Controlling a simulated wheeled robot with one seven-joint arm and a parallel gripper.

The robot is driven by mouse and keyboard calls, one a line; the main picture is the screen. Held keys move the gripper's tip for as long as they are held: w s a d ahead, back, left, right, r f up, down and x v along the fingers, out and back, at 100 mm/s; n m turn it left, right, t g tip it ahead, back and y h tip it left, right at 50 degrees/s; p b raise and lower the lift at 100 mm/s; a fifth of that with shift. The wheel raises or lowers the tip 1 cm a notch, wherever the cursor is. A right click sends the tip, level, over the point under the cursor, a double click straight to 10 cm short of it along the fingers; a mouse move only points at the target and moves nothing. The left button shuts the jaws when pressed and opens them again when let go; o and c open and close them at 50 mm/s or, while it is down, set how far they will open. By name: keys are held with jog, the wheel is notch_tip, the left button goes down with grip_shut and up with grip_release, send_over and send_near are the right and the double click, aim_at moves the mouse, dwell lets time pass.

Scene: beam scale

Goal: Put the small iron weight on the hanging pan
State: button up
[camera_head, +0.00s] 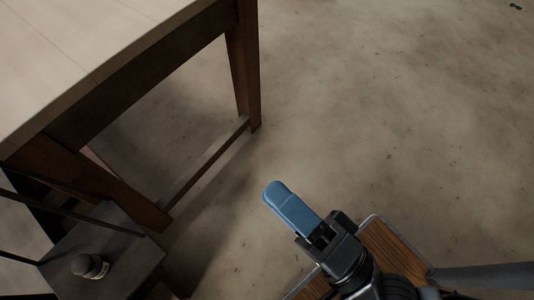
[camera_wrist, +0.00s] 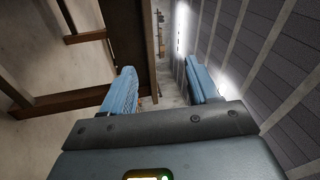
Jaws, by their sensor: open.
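The small iron weight (camera_head: 90,266), a dark round piece with a pale marked band, stands upright on the hanging pan (camera_head: 125,238) at the lower left of the head view. The pan is a dark square plate with thin dark lines running up from it. Its lower part is cut off by the frame edge. My gripper (camera_head: 276,192) is to the right of the pan, apart from it and from the weight. In the wrist view my gripper (camera_wrist: 160,72) has its two blue fingers spread, with nothing between them. Neither weight nor pan is clear in the wrist view.
A wooden table (camera_head: 90,45) with a pale top and dark legs fills the upper left of the head view, behind the pan. A low stretcher (camera_head: 207,162) joins its legs.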

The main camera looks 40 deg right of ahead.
jog(key=s+d+n+g+h, duration=0.2)
jog(key=s+d+n+g, duration=0.3)
jog(key=s+d+n, duration=0.5)
jog(key=n, duration=0.4)
jog(key=shift+s+d+n+g+h, duration=0.25)
jog(key=shift+n+g+h, duration=0.05)
jog(key=shift+n+h, duration=0.1)
jog(key=shift+a, duration=0.15)
